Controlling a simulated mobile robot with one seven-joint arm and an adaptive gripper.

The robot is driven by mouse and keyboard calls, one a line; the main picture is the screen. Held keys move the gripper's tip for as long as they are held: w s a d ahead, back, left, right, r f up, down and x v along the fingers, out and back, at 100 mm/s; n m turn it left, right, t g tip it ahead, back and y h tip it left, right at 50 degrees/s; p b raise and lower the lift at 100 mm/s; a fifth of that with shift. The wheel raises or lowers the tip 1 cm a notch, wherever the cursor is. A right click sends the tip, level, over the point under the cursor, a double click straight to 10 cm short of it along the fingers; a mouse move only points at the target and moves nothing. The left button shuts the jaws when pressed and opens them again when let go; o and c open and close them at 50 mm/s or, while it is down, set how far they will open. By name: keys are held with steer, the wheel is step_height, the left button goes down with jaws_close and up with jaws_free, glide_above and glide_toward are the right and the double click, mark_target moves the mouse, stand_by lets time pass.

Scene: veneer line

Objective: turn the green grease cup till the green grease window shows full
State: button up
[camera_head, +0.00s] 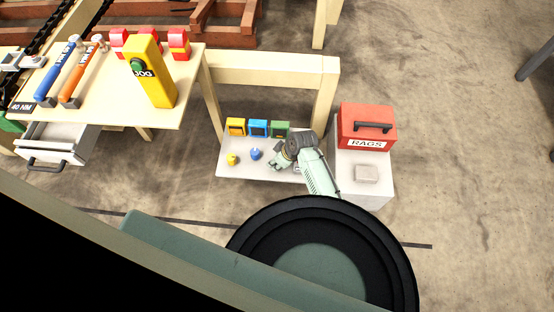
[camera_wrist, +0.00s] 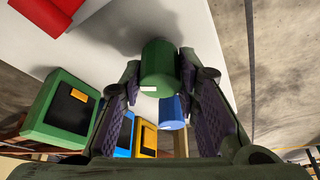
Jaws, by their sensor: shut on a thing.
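The green grease cup (camera_wrist: 160,62) is a green cylinder with a small white mark, between the two fingers of my gripper (camera_wrist: 160,82) in the wrist view. My gripper is shut on it, and in the head view my gripper (camera_head: 275,163) covers it. The green grease window (camera_wrist: 62,110) is a green box with a dark face and a short amber bar, left of the fingers in the wrist view. It also shows in the head view (camera_head: 281,128), at the right end of the row. I cannot tell what level the bar marks.
The blue window (camera_head: 258,128) and yellow window (camera_head: 236,126) stand beside it, with the blue cup (camera_head: 255,154) and yellow cup (camera_head: 232,160) in front. A red rags box (camera_head: 366,122) stands to the right. A yellow jog pendant (camera_head: 152,82) is on the left bench.

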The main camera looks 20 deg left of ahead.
stand_by(0.3)
steer(key=o, duration=1.2)
steer(key=shift+c, duration=0.2)
steer(key=v, duration=1.2)
